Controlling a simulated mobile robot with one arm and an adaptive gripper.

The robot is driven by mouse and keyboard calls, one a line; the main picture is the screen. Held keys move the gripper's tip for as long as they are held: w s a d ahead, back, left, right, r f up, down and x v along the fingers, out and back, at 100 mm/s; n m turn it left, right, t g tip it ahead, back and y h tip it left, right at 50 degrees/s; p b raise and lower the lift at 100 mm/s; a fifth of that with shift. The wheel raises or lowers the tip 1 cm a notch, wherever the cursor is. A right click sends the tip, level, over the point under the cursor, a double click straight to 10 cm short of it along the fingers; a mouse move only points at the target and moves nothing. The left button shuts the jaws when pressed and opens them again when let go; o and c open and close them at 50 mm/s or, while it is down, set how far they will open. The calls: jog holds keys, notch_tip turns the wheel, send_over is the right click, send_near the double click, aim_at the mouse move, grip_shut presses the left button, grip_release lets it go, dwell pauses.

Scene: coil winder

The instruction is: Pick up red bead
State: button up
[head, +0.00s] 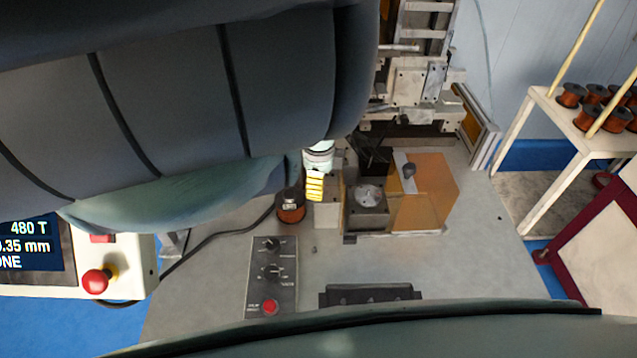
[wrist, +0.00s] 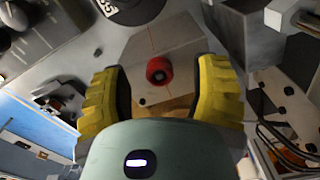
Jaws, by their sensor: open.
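The red bead (wrist: 159,71) shows in the wrist view as a short red cylinder with a dark hole. It lies on a pale plate (wrist: 178,44) marked with thin orange lines. My gripper (wrist: 160,90) is open, with its yellow ribbed fingers apart to the left and right of the bead. They do not appear to touch it. In the head view my gripper (head: 314,186) points down over a pale block (head: 326,215). I cannot make out the bead there; the gripper and arm may cover it.
A copper wire spool (head: 290,206) stands close left of my gripper. A metal fixture (head: 368,207) and an amber guard (head: 430,192) stand close to its right. A control box (head: 270,275) with knobs and a red button is in front. The grey tabletop (head: 480,260) at right is clear.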

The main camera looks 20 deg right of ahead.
jog(key=shift+a+f, duration=0.1)
jog(key=shift+f, duration=0.1)
jog(key=c, duration=0.8)
jog(key=shift+c, duration=0.2)
